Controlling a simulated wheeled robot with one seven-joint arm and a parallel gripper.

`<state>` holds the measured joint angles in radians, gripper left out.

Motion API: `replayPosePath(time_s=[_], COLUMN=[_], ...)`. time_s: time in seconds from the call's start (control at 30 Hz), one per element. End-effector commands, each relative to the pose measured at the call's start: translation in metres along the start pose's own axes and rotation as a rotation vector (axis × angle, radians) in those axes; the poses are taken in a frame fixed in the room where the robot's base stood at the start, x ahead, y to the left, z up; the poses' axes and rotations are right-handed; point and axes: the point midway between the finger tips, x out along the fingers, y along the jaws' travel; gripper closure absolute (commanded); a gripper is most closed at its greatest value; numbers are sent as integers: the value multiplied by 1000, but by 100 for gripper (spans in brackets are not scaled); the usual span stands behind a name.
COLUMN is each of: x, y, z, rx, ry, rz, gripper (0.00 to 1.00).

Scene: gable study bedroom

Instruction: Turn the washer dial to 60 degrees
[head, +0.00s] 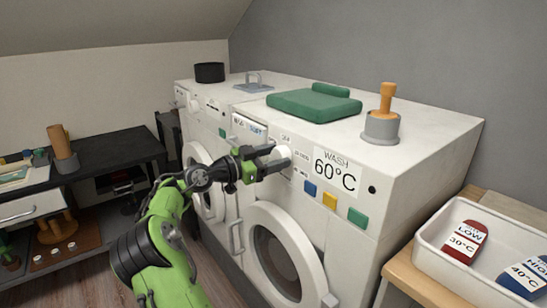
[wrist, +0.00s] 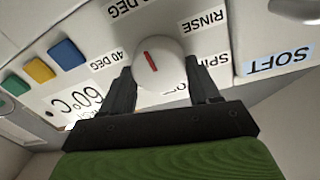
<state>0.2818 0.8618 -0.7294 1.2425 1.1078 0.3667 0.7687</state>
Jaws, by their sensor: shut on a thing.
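The washer (head: 345,235) is the nearer white machine, with a "WASH 60°C" card (head: 335,173) on its front. Its white dial (wrist: 160,80) fills the space between the fingers of my gripper (head: 272,162), which is shut on it. The dial's near side is partly hidden by the fingers in the head view. In the wrist view, upside down, the dial's red mark points up and slightly left. A "40 DEG" label lies left of the dial, another partly cut "DEG" label at upper left, "RINSE" at upper right and "SPIN" at right.
Blue (head: 309,188), yellow (head: 329,200) and green (head: 357,217) buttons sit right of the dial.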

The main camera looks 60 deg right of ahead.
Motion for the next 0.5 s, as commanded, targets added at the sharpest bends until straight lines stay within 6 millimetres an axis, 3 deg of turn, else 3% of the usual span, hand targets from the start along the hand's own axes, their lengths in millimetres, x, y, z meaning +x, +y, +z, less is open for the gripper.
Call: replayPosePath(time_s=[0.03, 0.2, 0.5], x=[0, 0, -4], y=[1, 0, 0], z=[2, 2, 0], rx=[-4, -3, -2], ry=[-5, -3, -2], rz=[3, 2, 0], gripper=[38, 14, 14])
